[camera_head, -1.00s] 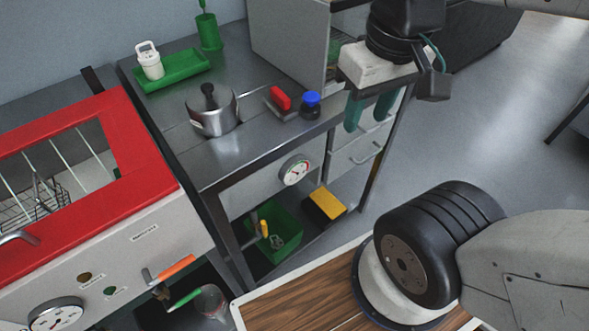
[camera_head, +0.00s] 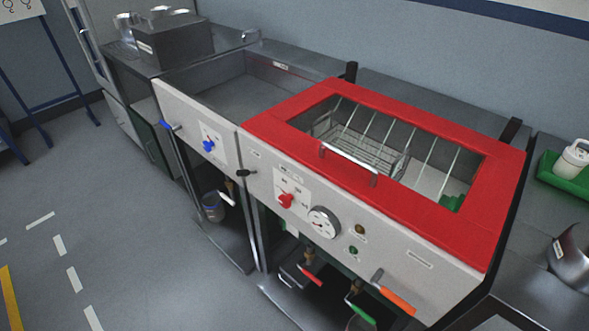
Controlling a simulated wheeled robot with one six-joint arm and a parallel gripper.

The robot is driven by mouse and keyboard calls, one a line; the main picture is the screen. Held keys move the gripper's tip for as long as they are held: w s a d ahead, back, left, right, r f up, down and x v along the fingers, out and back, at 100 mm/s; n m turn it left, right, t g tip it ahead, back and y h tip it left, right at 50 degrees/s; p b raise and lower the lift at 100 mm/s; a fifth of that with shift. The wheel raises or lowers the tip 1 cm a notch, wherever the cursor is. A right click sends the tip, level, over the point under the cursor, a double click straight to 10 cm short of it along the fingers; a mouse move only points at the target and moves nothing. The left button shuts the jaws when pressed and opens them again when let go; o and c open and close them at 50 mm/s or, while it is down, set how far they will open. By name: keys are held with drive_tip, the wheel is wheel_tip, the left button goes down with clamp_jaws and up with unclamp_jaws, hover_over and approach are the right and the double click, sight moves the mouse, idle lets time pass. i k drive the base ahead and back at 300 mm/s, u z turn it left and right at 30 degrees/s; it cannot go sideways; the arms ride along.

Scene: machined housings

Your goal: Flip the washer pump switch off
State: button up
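The washer (camera_head: 262,130) is a grey-fronted machine with a red-framed lid, seen in the middle of the head view. The lid is down, and a wire basket (camera_head: 372,150) shows through its opening. On the front panel are a red rotary knob (camera_head: 286,200) on a white plate, a round gauge (camera_head: 323,222) and two small round fittings, one amber (camera_head: 360,229) and one green (camera_head: 353,250). The labels are too small to read, so I cannot tell which control is the pump switch. My gripper is out of view.
Left of the washer is an open sink unit (camera_head: 190,100) with a blue knob (camera_head: 208,145). Orange (camera_head: 397,301), red (camera_head: 310,275) and green (camera_head: 360,312) handles hang low in front. A pot (camera_head: 572,255) stands at right. Floor at left is clear.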

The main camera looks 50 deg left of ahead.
sight(241, 172)
drive_tip(key=u, duration=2.15)
drive_tip(key=i, duration=0.35)
